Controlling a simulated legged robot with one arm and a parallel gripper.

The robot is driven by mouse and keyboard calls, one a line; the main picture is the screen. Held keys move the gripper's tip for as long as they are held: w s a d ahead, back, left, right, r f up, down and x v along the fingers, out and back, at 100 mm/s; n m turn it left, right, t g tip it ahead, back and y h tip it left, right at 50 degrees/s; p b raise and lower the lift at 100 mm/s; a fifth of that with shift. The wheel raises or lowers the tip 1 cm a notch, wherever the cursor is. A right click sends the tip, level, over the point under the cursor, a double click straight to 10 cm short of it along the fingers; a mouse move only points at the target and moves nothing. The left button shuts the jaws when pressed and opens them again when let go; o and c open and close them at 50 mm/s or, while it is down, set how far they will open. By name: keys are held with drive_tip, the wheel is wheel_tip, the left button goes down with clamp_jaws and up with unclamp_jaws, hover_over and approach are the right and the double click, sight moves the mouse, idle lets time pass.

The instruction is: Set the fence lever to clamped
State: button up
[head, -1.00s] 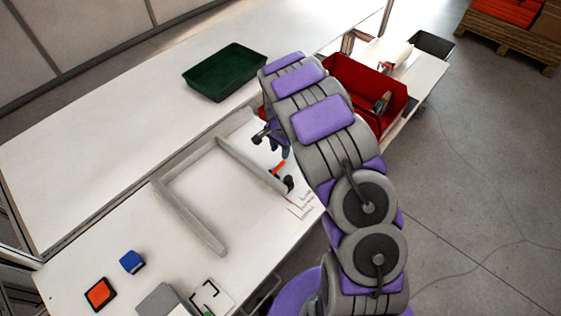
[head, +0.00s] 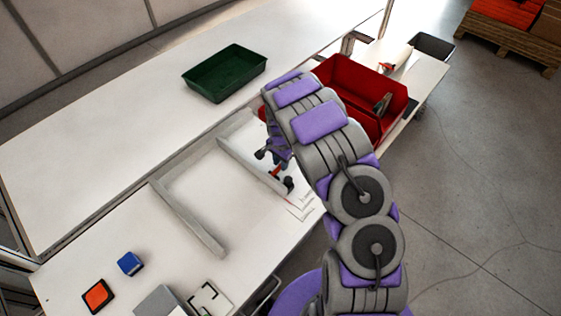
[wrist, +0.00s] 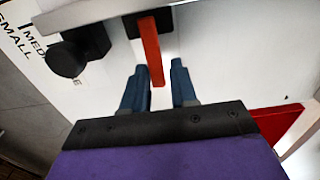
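The fence lever (wrist: 151,48) is a red-orange bar on a black mount (wrist: 175,22) in the wrist view. In the head view the lever (head: 275,173) is small and partly hidden by my gripper, at the near end of a grey fence rail (head: 245,162). My gripper (wrist: 160,66) is open. Its two blue fingers are apart, and the lever's free end appears between them; I cannot tell whether they touch it. A black knob (wrist: 67,58) sits left of the lever, beside the printed size labels "SMALL" and "MED".
A red bin (head: 335,72) stands just beyond my arm. A green tray (head: 225,73) is on the back table. A blue block (head: 131,264) and an orange-and-black block (head: 98,296) lie at the front left. The white surface between the rails is clear.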

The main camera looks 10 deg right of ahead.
drive_tip(key=shift+d, duration=0.35)
clamp_jaws()
drive_tip(key=shift+a, duration=0.2)
drive_tip(key=shift+w+d+f+g+y+p, duration=0.1)
drive_tip(key=shift+d+f+g+y+p, duration=0.1)
drive_tip(key=shift+f+g+y+p, duration=0.4)
drive_tip(key=shift+r, duration=0.15)
drive_tip(key=shift+o, duration=1.6)
unclamp_jaws()
drive_tip(key=shift+r, duration=0.1)
